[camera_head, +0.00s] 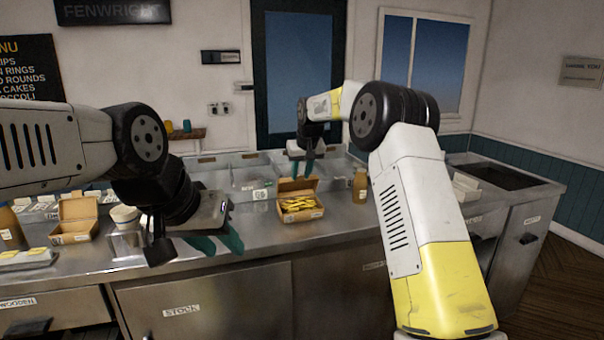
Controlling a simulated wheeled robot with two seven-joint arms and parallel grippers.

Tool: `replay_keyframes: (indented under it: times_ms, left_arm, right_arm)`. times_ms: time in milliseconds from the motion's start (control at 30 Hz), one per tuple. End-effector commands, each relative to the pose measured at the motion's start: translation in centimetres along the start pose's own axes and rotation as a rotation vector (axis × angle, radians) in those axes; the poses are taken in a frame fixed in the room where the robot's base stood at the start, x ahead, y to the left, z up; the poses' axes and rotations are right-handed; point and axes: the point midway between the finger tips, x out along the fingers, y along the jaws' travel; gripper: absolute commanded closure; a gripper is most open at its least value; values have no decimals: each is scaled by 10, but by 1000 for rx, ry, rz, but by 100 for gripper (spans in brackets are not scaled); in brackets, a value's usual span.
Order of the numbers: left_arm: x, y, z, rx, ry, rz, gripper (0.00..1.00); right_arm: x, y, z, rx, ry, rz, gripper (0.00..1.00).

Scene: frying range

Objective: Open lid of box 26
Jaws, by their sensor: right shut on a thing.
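A brown cardboard box (297,218) stands on the steel counter in the middle of the view, with yellow food pieces (302,203) inside. Its lid (296,186) is raised at the back. The number on its small label is too small to read. My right gripper (302,172) is at the lid's upper edge and is shut on the lid, though its fingertips are small in view. My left gripper (222,246) hangs over the front of the counter, left of the box, with its teal fingers apart and nothing seen between them.
Another open cardboard box (75,226) stands at the left, beside a white-lidded container (124,214). A brown bottle (360,186) stands right of the middle box. Steel bins (250,177) line the back. The counter in front of the middle box is clear.

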Motion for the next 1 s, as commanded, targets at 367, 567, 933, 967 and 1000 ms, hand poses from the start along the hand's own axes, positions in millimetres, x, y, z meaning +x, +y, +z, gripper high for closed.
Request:
replay_keyframes:
  times_ms: [367, 567, 933, 967, 1000]
  left_arm:
    - [0, 0, 0, 0, 0, 0, 64]
    - [0, 0, 0, 0, 0, 0, 64]
    - [0, 0, 0, 0, 0, 0, 64]
    - [0, 0, 0, 0, 0, 0, 64]
    - [0, 0, 0, 0, 0, 0, 64]
  right_arm:
    - [0, 0, 0, 0, 2, 0, 100]
    - [0, 0, 0, 0, 2, 0, 100]
    - [0, 0, 0, 0, 2, 0, 47]
    - [0, 0, 0, 0, 2, 0, 47]
    - [0, 0, 0, 0, 1, 0, 47]
